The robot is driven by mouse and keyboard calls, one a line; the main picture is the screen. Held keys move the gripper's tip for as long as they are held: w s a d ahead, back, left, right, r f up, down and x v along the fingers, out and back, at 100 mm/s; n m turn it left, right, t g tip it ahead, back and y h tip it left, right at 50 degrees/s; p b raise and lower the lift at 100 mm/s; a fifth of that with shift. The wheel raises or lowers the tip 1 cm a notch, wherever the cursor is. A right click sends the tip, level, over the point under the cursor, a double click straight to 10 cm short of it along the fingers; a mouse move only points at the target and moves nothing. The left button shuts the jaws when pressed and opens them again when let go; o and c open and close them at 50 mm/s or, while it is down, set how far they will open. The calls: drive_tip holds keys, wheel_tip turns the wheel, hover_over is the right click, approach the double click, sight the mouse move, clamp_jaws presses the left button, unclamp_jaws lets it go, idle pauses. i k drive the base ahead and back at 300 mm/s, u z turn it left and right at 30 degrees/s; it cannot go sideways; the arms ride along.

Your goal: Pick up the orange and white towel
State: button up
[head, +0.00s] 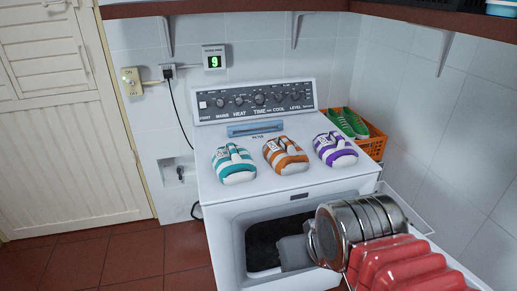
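The orange and white towel (286,155) is rolled up on the white top of the appliance (300,182), in the middle of a row of three. A teal and white towel (234,164) lies to its left and a purple and white towel (335,149) to its right. My arm reaches in from the lower right. A grey part at its end, which looks like my gripper (293,253), is in front of the dark opening, below and apart from the towels. Its fingers cannot be made out. No towel is touched by it.
A control panel (256,101) with knobs rises behind the towels, with a blue item (255,128) before it. An orange basket (371,142) holding green shoes (348,122) stands at the right. The appliance's front has an open dark compartment (263,236). Brown shelves hang above.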

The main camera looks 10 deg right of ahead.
sight(286, 157)
drive_tip(key=u, duration=0.4)
drive_tip(key=i, duration=0.9)
drive_tip(key=u, duration=0.3)
